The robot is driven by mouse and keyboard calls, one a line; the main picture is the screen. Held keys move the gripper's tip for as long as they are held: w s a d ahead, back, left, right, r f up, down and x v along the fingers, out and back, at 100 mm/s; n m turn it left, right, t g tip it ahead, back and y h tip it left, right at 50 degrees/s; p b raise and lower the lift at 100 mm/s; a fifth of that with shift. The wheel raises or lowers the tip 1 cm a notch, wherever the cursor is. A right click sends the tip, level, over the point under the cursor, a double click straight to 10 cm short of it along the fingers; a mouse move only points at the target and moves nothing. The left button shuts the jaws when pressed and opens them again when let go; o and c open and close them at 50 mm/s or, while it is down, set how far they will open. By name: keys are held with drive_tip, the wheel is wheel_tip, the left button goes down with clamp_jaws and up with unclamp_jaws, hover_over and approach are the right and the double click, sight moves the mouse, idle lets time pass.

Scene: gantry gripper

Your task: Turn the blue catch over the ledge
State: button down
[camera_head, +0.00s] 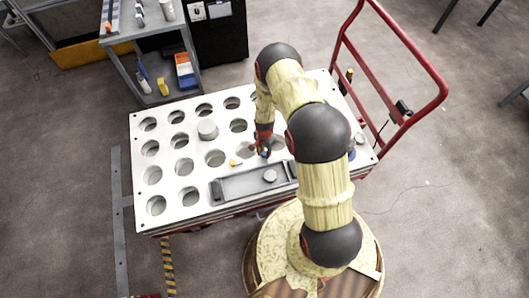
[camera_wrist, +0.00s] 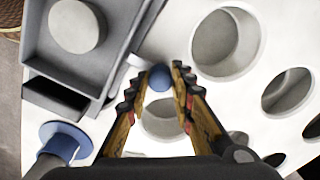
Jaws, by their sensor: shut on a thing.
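My gripper (camera_wrist: 159,85) points down at the white table, its fingertips closed around a small rounded blue piece, which I take to be the blue catch (camera_wrist: 159,77). In the head view my gripper (camera_head: 263,147) is beside the far edge of the grey tray, and a bit of blue (camera_head: 264,154) shows at its tips. The grey tray (camera_wrist: 112,62) has raised walls and a round grey disc (camera_wrist: 77,26) inside. A pale strip runs between the tray's side and the fingertips; I cannot tell whether it is the ledge. The fingers hide the catch's lower part.
A blue flanged piece (camera_wrist: 62,138) is close to the tray's corner. A small yellow piece (camera_head: 233,162) lies near the tray. A red rail (camera_head: 437,75) rises at the right.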

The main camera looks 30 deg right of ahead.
sight(264, 153)
drive_tip(key=c, duration=1.5)
unclamp_jaws()
drive_tip(key=shift+c, duration=0.2)
wheel_tip(264, 153, up, 12)
